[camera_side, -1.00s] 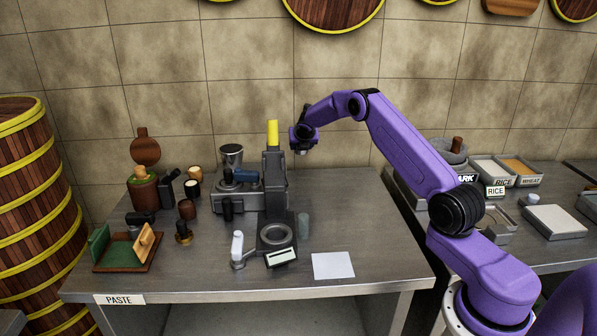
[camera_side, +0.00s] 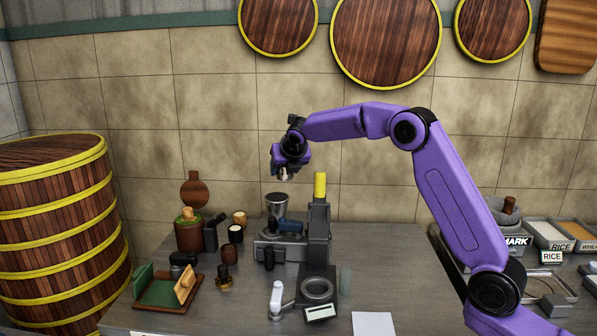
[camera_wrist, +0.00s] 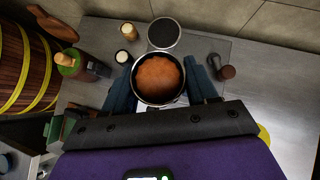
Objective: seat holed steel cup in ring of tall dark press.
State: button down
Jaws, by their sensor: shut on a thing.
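My gripper (camera_side: 283,170) is high above the bench, left of the yellow-topped press. It is shut on a steel cup (camera_wrist: 136,92). The cup is upright between the two dark teal fingers (camera_wrist: 160,84) in the wrist view, with a heaped orange-brown filling inside. Its base is hidden there, so I cannot see the holes. In the side view only a small pale bit of it (camera_side: 287,177) shows. The tall dark press (camera_side: 319,240) stands on the bench with a yellow top. Its ring (camera_side: 318,290) sits low at its front and looks empty.
A grinder-like machine with a steel hopper (camera_side: 277,203) stands just left of the press; the gripper is above it. Small jars and dark-handled tools (camera_side: 229,254) stand further left, with a green-and-wood holder (camera_side: 165,292). A white sheet (camera_side: 373,324) lies right of the ring.

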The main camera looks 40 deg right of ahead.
jog(key=s+a+r, duration=0.2)
jog(key=s+a, duration=0.3)
jog(key=a, duration=0.1)
jog(key=m+g+h, duration=0.5)
jog(key=m+g, duration=0.6)
jog(key=m, duration=0.5)
send_over(316, 291)
notch_tip(316, 291, down, 17)
jog(key=shift+a, duration=0.1)
jog(key=shift+f, duration=2.45)
jog(key=shift+f, duration=0.15)
jog(key=shift+f, duration=1.55)
jog(key=shift+f, duration=0.55)
jog(key=shift+r, duration=0.15)
